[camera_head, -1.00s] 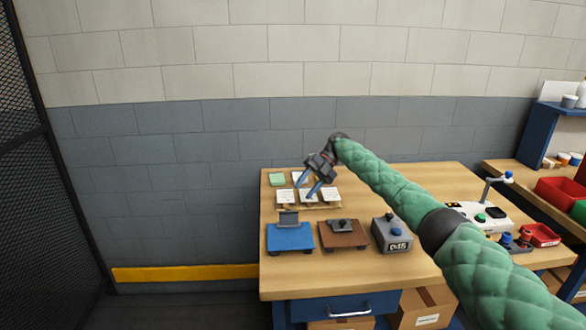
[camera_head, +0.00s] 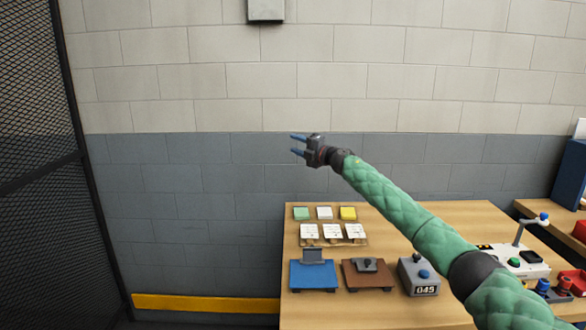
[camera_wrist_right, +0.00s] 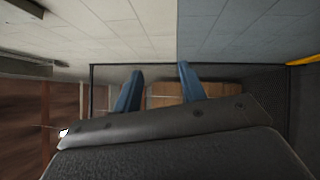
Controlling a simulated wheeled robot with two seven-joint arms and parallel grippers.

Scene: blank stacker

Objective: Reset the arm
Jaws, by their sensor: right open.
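My right arm, in a green quilted sleeve, comes in from the right in the head view. My right gripper (camera_head: 297,146) is raised in front of the grey wall, above the back left of the workbench, with its blue fingers pointing left. The fingers are apart and nothing is between them. In the right wrist view both blue fingers (camera_wrist_right: 160,88) also show apart and empty, with wall and mesh beyond them. My left gripper is not in view.
The wooden workbench (camera_head: 462,220) holds green, white and yellow pads, white cards on a wooden rack, a blue platform (camera_head: 314,275), a brown platform (camera_head: 368,277) and a grey box reading 045 (camera_head: 418,276). A mesh partition (camera_head: 60,200) stands left. Space around the gripper is clear.

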